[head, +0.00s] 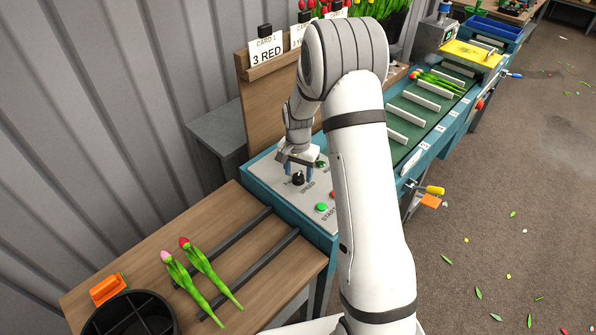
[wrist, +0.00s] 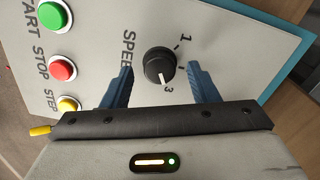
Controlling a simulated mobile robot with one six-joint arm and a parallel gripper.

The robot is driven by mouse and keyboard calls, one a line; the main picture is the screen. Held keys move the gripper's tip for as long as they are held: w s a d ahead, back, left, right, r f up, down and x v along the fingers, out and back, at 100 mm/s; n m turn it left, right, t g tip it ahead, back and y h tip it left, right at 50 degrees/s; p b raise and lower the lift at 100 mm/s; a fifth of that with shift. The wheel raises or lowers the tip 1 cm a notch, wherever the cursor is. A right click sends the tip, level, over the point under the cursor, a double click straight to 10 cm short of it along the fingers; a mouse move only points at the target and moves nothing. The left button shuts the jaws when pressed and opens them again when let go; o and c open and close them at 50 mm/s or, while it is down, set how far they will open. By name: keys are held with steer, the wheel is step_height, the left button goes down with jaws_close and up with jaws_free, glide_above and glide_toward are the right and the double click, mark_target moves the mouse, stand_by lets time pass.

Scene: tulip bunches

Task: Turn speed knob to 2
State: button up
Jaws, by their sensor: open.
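The black speed knob (wrist: 160,65) sits on the light grey control panel (wrist: 225,30), beside the word SPEED. Its white pointer line is turned toward the 3 in the wrist view; the 1 is at the upper right of the knob. My gripper (wrist: 160,74) is open, with one blue finger on each side of the knob and a visible gap to each. In the head view my gripper (head: 297,170) points down over the knob (head: 298,179). How deep the fingertips reach beside the knob is hard to tell.
Green START (wrist: 52,15), red STOP (wrist: 62,68) and yellow STEP (wrist: 69,104) buttons lie left of the knob in the wrist view. A wooden table (head: 150,236) with two tulips (head: 205,270) and a black round container (head: 130,315) stands nearby. A conveyor (head: 405,125) runs behind my arm.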

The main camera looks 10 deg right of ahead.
steer(key=shift+f, duration=0.5)
steer(key=shift+c, duration=0.2)
steer(key=c, duration=0.9)
